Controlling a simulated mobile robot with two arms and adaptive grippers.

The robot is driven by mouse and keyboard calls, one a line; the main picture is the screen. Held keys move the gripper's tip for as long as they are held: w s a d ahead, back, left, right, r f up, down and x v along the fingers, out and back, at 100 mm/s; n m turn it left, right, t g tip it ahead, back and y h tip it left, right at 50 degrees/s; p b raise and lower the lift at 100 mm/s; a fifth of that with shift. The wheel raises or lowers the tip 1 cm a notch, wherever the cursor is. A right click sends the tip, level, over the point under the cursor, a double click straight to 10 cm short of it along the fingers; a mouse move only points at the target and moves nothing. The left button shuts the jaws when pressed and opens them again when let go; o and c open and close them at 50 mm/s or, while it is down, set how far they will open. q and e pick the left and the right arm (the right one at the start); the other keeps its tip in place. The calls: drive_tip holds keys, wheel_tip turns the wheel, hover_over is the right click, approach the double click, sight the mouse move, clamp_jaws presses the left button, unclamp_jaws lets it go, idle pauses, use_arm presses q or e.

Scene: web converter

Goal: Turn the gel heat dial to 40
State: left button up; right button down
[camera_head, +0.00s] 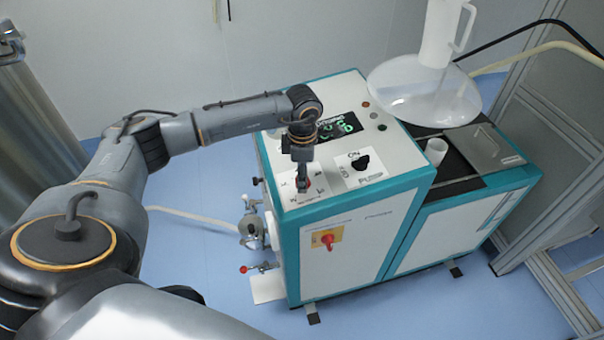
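The white and teal machine (345,235) stands in the middle, with dials on its sloped white top panel. My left gripper (304,188) points down onto the front left of this panel, over a small labelled plate (289,188). A black knob (361,163) on a plate marked ON and PUMP sits just to the right, apart from the gripper. My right gripper is not in view.
A dark display (340,128) with green digits is behind the dials, partly covered by my wrist. A red switch (327,239) on yellow is on the front face. A clear funnel-like vessel (425,90) stands at back right. Valves (252,230) project on the left side.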

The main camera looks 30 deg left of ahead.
use_arm(q)
wheel_tip(320, 180, up, 12)
drive_tip(key=shift+s+d, duration=0.15)
drive_tip(key=shift+s, duration=0.05)
idle(0.4)
idle(0.5)
